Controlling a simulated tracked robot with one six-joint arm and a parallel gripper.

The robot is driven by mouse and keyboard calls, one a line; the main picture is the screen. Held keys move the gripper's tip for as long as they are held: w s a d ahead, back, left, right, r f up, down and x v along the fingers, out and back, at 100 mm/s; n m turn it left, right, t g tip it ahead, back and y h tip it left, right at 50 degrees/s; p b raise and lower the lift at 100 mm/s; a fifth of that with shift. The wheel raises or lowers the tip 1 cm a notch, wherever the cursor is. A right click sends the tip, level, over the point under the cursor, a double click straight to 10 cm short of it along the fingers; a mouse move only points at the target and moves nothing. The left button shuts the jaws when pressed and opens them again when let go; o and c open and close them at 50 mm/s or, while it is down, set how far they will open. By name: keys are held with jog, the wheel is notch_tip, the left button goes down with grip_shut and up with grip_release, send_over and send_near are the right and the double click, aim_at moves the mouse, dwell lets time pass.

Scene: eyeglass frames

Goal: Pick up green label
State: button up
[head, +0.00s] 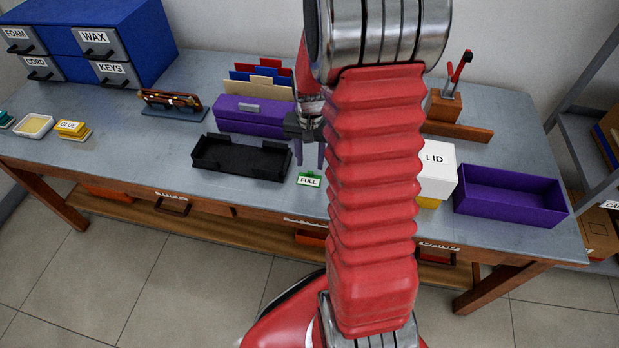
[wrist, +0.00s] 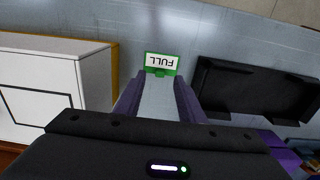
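The green label (head: 309,180) carries a white panel reading FULL and sits on the grey table, just right of the black tray's front corner. In the wrist view the label (wrist: 162,64) appears upside down, beyond the fingertips and roughly centred between them. My gripper (head: 309,160) is above the table, slightly behind the label in the head view. In the wrist view my gripper (wrist: 160,100) has its two purple fingers apart with nothing between them. The fingers do not appear to touch the label.
A black tray (head: 240,173) stands left of the label, and a white box marked LID (head: 438,165) stands right, partly behind my arm. A purple box (head: 253,123) and card dividers (head: 262,80) are behind. An open purple tray (head: 510,200) is at the right.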

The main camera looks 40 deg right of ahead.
aim_at(310, 173)
jog(key=shift+w+f, duration=0.15)
jog(key=shift+f, duration=2.45)
jog(key=shift+c, duration=0.5)
grip_shut()
